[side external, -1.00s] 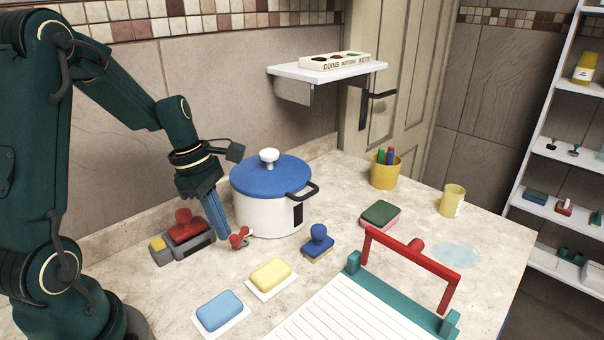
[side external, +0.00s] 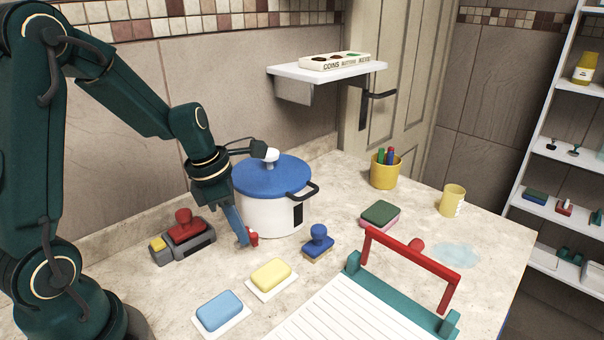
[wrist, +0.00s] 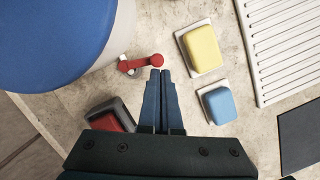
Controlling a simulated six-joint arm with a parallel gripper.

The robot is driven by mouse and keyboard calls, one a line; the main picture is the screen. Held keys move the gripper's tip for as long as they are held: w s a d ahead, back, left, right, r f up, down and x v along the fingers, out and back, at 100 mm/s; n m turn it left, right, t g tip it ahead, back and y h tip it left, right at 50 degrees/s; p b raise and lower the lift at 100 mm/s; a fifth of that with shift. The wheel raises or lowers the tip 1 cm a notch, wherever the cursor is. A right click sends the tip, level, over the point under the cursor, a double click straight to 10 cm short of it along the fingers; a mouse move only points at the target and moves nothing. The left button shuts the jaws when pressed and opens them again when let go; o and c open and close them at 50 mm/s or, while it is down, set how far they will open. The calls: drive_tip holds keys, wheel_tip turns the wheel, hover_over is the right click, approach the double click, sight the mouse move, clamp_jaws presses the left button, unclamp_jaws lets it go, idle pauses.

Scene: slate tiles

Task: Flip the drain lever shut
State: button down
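The drain lever (wrist: 142,63) is a small red arm with a round knob, on a grey mount at the foot of the white pot (side external: 262,214) with the blue lid. In the wrist view it points from the mount away from the pot toward my fingertips. In the side view only a bit of red (side external: 254,239) shows; my fingers hide the rest. My gripper (wrist: 160,72) has its blue fingers together with nothing between them. The tips (side external: 244,242) are low beside the lever's knob; I cannot tell whether they touch it.
A grey stand with a red stamp (side external: 184,228) is left of my gripper. A yellow soap (side external: 271,271), a blue soap (side external: 220,310) and a blue-handled brush (side external: 319,240) lie in front. A teal rack with a red bar (side external: 410,262) is at right.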

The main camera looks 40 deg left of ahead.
drive_tip(key=shift+w, duration=0.1)
idle(0.3)
drive_tip(key=shift+a, duration=0.75)
drive_tip(key=shift+s+a, duration=0.1)
drive_tip(key=shift+s, duration=0.1)
drive_tip(key=s, duration=0.1)
drive_tip(key=s+a, duration=0.1)
drive_tip(key=s, duration=0.1)
drive_tip(key=shift+s+r, duration=0.1)
drive_tip(key=shift+r, duration=0.05)
drive_tip(key=d+v, duration=0.1)
drive_tip(key=v, duration=0.9)
drive_tip(key=shift+s+a, duration=0.15)
drive_tip(key=shift+a, duration=0.2)
